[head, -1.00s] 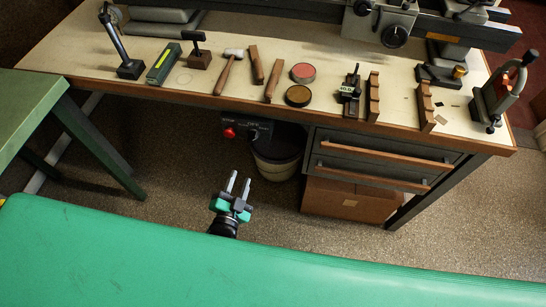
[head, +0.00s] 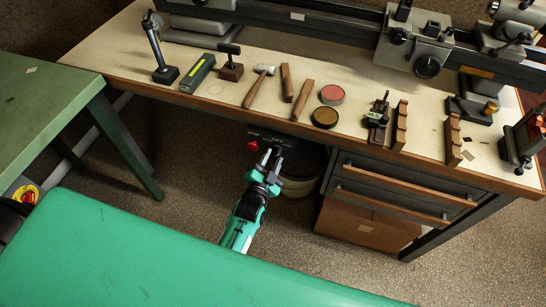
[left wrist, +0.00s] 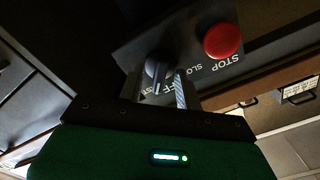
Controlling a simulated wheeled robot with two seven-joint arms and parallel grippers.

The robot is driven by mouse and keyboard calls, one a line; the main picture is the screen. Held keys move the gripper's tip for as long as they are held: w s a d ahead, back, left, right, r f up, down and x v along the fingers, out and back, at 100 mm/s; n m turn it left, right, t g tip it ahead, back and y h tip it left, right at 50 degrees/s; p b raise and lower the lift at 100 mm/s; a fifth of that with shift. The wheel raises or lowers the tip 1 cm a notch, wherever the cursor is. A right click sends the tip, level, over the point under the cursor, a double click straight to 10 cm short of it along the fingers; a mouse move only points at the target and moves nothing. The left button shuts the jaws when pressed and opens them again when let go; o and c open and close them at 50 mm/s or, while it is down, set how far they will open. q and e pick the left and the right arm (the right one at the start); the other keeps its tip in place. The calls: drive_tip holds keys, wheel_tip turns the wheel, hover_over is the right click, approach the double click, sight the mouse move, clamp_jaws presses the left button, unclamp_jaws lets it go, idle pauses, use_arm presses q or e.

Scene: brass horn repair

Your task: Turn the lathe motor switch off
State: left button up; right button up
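The lathe motor switch is a dark rotary knob (left wrist: 158,71) on a dark control panel (left wrist: 190,50) under the bench's front edge. The panel (head: 272,138) also shows in the head view, where my gripper hides the knob. A red STOP button (left wrist: 222,40) sits beside the knob. White lettering reads upside down in the left wrist view, partly covered by a finger. My left gripper (head: 271,160) is at the panel, its fingers (left wrist: 159,90) apart on either side of the knob. Firm contact cannot be made out. My right gripper is out of view.
The lathe (head: 420,45) stands on the bench (head: 120,50), with several hand tools along its front. A green table (head: 45,95) is at left.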

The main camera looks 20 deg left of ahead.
use_arm(q)
drive_tip(key=shift+w, duration=0.45)
clamp_jaws()
